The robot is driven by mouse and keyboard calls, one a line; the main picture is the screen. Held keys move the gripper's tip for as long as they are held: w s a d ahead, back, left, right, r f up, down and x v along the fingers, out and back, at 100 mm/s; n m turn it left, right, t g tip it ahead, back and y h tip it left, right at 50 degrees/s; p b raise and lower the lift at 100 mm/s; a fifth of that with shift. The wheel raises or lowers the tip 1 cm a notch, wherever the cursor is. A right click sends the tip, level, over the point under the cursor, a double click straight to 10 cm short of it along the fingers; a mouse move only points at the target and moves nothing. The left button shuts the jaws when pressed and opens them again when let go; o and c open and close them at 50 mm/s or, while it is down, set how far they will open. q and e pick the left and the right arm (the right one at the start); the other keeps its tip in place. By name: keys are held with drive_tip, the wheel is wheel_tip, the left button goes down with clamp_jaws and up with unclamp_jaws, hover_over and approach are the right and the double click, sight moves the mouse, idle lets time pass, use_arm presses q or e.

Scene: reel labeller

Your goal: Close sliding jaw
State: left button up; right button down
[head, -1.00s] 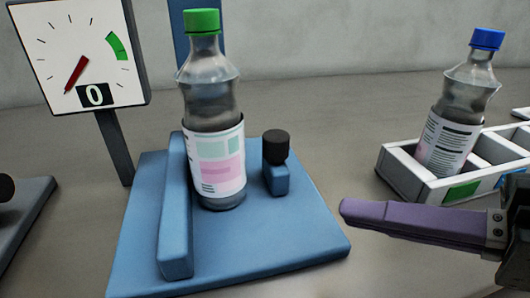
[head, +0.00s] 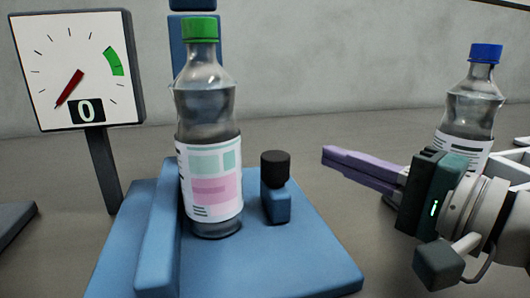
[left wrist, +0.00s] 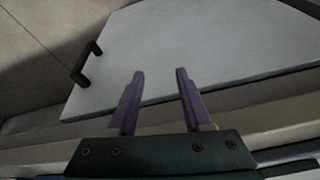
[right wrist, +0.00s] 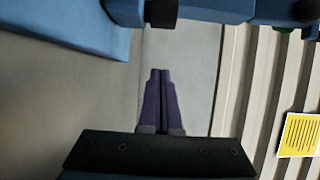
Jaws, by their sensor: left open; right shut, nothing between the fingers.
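The sliding jaw is a small blue block (head: 276,205) with a black knob (head: 275,168) on a blue base plate (head: 300,250). A clear bottle with a green cap (head: 208,150) stands upright between it and the tall blue fixed wall (head: 155,240). A gap shows between bottle and sliding jaw. My right gripper (head: 326,157) is shut and empty, to the right of the jaw and apart from it. In the right wrist view its fingers (right wrist: 160,72) are together, below a black knob (right wrist: 162,13). My left gripper (left wrist: 158,72) is open and empty, away from the fixture.
A dial gauge (head: 78,70) reading 0 stands at left on a dark post. A blue-capped bottle (head: 472,105) stands at right behind my right arm, by a white tray (head: 512,165). In the left wrist view is a pale panel (left wrist: 210,50) with a black handle (left wrist: 88,62).

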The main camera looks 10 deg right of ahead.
sight(289, 169)
drive_tip(key=a, duration=0.1)
drive_tip(key=a+p, duration=0.1)
drive_tip(key=a, duration=0.2)
drive_tip(key=shift+s, duration=0.35)
drive_tip(key=shift+a+r+p, duration=0.1)
drive_tip(key=shift+a+p, duration=0.5)
drive_tip(key=shift+a, duration=0.9)
drive_tip(key=shift+d, duration=0.1)
